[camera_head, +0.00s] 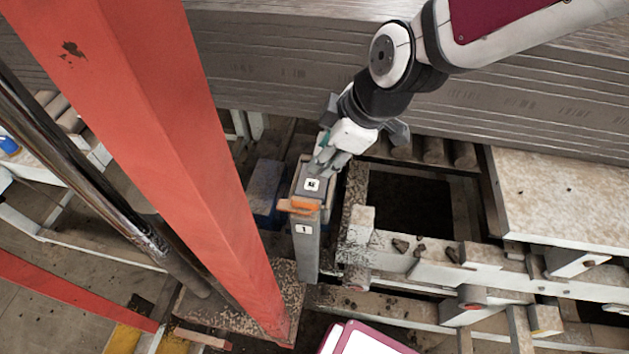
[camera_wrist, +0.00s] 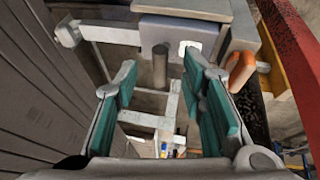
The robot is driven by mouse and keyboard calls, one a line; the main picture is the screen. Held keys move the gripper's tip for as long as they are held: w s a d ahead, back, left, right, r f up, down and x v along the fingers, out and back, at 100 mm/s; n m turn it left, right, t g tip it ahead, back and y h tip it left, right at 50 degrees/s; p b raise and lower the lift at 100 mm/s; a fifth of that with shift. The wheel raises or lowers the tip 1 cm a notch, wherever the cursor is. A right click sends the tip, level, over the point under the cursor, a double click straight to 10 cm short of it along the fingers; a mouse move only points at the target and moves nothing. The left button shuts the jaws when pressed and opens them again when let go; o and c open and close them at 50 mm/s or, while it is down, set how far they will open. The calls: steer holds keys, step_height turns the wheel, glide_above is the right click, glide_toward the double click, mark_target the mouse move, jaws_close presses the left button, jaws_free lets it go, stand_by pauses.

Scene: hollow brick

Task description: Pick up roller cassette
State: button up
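A grey, upright block-like unit (camera_head: 308,248) with white labels and an orange part (camera_head: 303,205) stands left of the dark opening. I take it for the roller cassette, though I cannot be sure. In the wrist view its grey body (camera_wrist: 185,8) is at the top, with a short grey cylinder (camera_wrist: 160,66) sticking out and the orange part (camera_wrist: 241,70) at the right. My gripper (camera_head: 326,162) is at the top end of the unit. In the wrist view my gripper (camera_wrist: 166,95) is open, its teal pads apart on either side; nothing is clamped between them.
A large stack of grey boards (camera_head: 480,100) runs behind my arm. A red sloping beam (camera_head: 170,150) stands close to the left. A pale frame (camera_head: 440,260) with loose debris surrounds the dark opening (camera_head: 410,203) at the right.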

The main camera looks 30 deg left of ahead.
steer(key=shift+x, duration=1.25)
jaws_close()
